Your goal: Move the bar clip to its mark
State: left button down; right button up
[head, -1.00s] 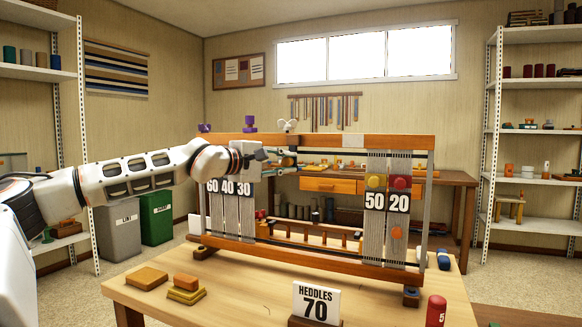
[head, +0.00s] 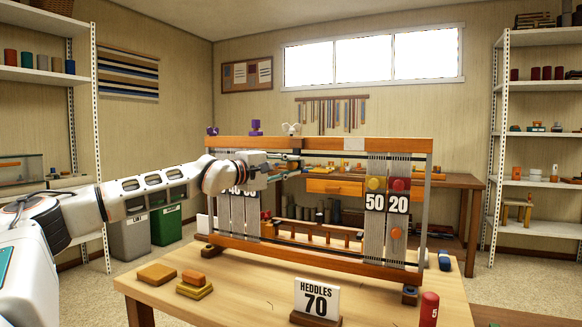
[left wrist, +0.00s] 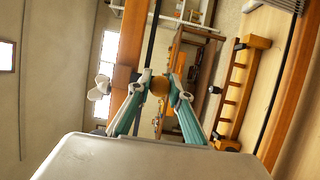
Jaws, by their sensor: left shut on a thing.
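The wooden loom (head: 300,146) stands on the table, with a dark bar running under its top beam. My left gripper (head: 294,166) reaches in from the left, just below the top beam. In the left wrist view its teal fingers (left wrist: 159,90) are shut on a small round orange-brown piece, which seems to be the bar clip (left wrist: 159,86). It sits close to the dark bar; whether it touches the bar is unclear. A pale patch (head: 353,144) on the top beam right of centre may be the mark. My right gripper is not in view.
Grey heddle bundles with cards 50 (head: 374,202) and 20 (head: 397,202) hang at the loom's right. A HEDDLES 70 sign (head: 317,299), a red cylinder (head: 429,309) and wooden blocks (head: 195,284) are on the table. A white wing nut (head: 291,129) tops the beam.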

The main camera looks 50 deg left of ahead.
pick_arm(q)
jog(key=c, duration=1.8)
grip_release()
jog(key=shift+r, duration=0.1)
jog(key=shift+s+d+r, duration=0.15)
jog(key=shift+s, duration=1.25)
jog(key=s, duration=0.6)
jog(key=s+d, duration=0.1)
jog(key=s, duration=0.2)
jog(key=shift+f, duration=0.35)
